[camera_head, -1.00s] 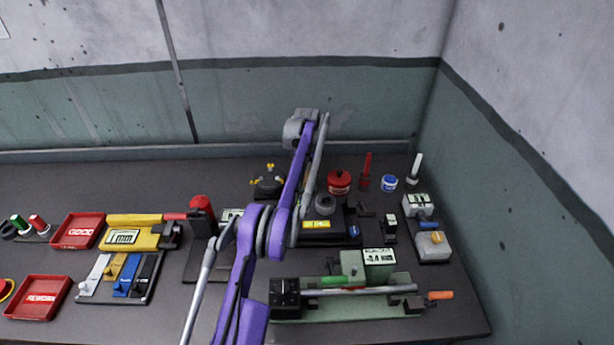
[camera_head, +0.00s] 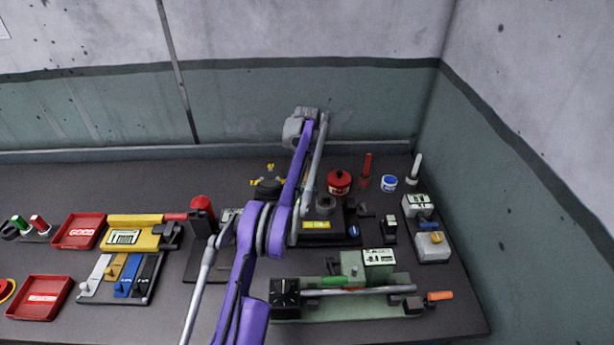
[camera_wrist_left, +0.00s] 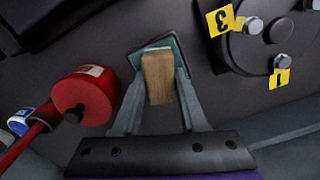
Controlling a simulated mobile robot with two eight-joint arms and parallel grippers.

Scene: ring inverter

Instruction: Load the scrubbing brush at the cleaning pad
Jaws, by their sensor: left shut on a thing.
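My left gripper (camera_wrist_left: 160,76) is shut on a wooden block-like handle (camera_wrist_left: 158,78), which I take to be the scrubbing brush. A teal square with a dark edge (camera_wrist_left: 167,42) shows just behind the handle. I cannot tell whether it is the cleaning pad or part of the brush, nor whether they touch. In the head view my left arm (camera_head: 250,255) reaches over the bench, and its gripper and the brush are hidden behind the arm. My right gripper is not in view.
A red canister (camera_head: 339,183) stands close by, left in the wrist view (camera_wrist_left: 86,95). A dark disc with yellow number tags (camera_wrist_left: 272,28) is on the right there. A green-based fixture (camera_head: 345,298) lies at the front. Red trays (camera_head: 40,298) sit at far left.

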